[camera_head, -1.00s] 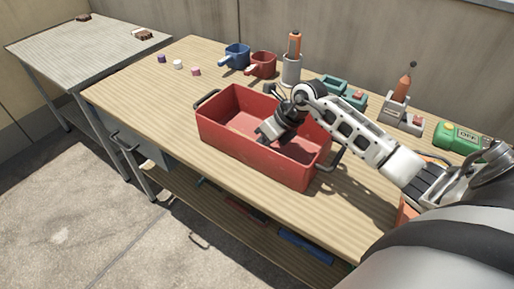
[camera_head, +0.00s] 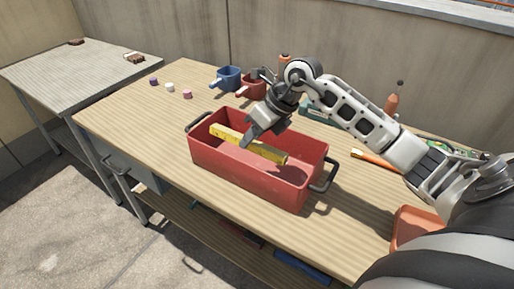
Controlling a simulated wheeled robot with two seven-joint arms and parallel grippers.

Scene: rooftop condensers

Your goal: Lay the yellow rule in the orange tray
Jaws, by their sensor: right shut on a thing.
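The yellow rule (camera_head: 270,151) is a long flat bar, held slanting within the outline of the red toolbox (camera_head: 250,179). My right gripper (camera_head: 250,138) comes from above, shut on the rule near its middle. I cannot tell exactly how high the rule is above the toolbox floor. The orange tray (camera_head: 416,229) is at the right side of the table, partly hidden by my right arm; its inside hardly shows. My left gripper is not in view.
The red toolbox has raised walls and dark end handles. An orange-handled tool (camera_head: 372,158) lies right of the toolbox. The wooden table's (camera_head: 130,118) left front is clear.

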